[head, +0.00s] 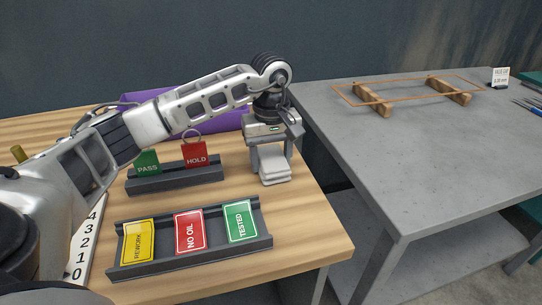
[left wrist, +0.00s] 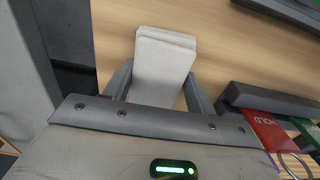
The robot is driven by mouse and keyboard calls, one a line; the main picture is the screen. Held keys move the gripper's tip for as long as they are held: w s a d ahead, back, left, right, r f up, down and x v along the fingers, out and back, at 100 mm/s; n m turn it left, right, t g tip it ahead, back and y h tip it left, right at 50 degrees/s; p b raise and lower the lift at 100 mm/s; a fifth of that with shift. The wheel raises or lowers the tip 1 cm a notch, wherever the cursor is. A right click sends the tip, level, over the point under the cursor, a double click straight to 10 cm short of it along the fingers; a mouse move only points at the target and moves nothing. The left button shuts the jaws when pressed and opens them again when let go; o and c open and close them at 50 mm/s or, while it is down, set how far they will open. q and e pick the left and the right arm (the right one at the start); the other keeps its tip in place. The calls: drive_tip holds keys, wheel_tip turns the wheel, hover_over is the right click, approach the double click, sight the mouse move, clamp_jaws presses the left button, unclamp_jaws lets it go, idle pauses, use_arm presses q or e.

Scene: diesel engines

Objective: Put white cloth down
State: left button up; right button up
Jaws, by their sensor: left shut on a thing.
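The white cloth (head: 273,167) is a folded pale pad at the right part of the wooden table (head: 318,237). My left gripper (head: 270,168) points down over it, with its fingers on either side of it. The gripper is shut on the cloth. In the left wrist view, the folded cloth (left wrist: 165,65) sticks out between the two fingers (left wrist: 158,88), over the wood. I cannot tell whether the cloth touches the table. My right gripper is not in view.
A rack with PASS and HOLD tags (head: 175,180) stands left of the gripper. A tray of REWORK, NO OIL and TESTED cards (head: 190,262) lies in front. A grey metal table (head: 400,145) with an orange frame on wooden blocks stands right, across a gap.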

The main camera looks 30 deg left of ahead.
sight(271, 158)
use_arm(q)
drive_tip(key=shift+f, duration=0.2)
drive_tip(key=o, duration=0.9)
drive_tip(key=shift+r, duration=0.2)
wheel_tip(271, 158, up, 12)
drive_tip(key=shift+r, duration=0.1)
